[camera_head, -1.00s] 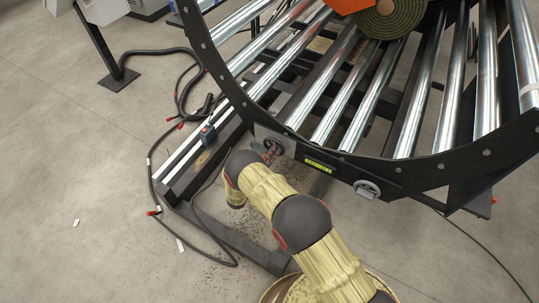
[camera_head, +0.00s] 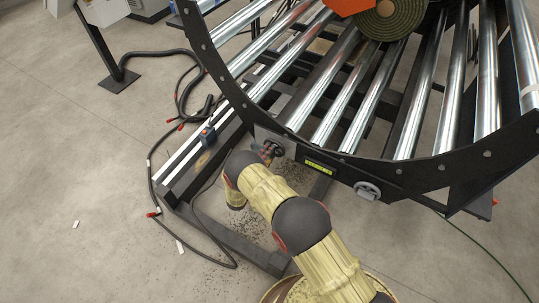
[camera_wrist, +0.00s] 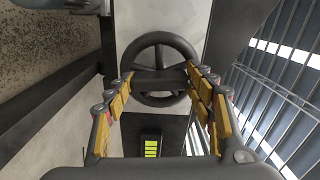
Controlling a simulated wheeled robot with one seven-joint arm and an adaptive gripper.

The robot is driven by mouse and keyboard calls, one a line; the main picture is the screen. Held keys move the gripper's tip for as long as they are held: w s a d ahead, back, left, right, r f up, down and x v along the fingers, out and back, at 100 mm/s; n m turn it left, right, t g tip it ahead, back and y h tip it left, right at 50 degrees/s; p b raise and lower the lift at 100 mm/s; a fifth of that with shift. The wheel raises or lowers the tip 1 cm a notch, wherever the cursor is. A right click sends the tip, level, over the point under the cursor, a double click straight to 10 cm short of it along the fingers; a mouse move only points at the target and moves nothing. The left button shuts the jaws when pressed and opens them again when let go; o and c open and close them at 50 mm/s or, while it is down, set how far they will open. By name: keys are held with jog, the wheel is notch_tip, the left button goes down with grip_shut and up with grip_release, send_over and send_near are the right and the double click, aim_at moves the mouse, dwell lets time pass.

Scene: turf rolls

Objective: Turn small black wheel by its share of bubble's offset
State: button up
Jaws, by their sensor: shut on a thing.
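The small black wheel (camera_wrist: 160,52) is a dark handwheel with a crossbar in the upper middle of the wrist view. My gripper (camera_wrist: 160,82) is shut on it, with yellow-padded fingers at its left and right sides. In the head view the wheel (camera_head: 275,148) sits at the left of the dark frame's front plate, partly covered by my gripper (camera_head: 266,155). The level (camera_head: 320,169) with its yellow-green vial lies right of the wheel. It also shows in the wrist view (camera_wrist: 151,147), but the bubble's exact place is too small to tell.
A larger grey handwheel (camera_head: 367,190) is on the same plate farther right. Shiny rollers (camera_head: 340,90) lie behind the curved black rim, with a turf roll (camera_head: 390,18) at the top. A black cable (camera_head: 152,185) lies on the floor at left. Open floor (camera_head: 70,150) extends left.

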jog(key=shift+n, duration=0.3)
jog(key=shift+a, duration=0.1)
jog(key=o, duration=1)
jog(key=shift+o, duration=0.8)
jog(key=v, duration=1.2)
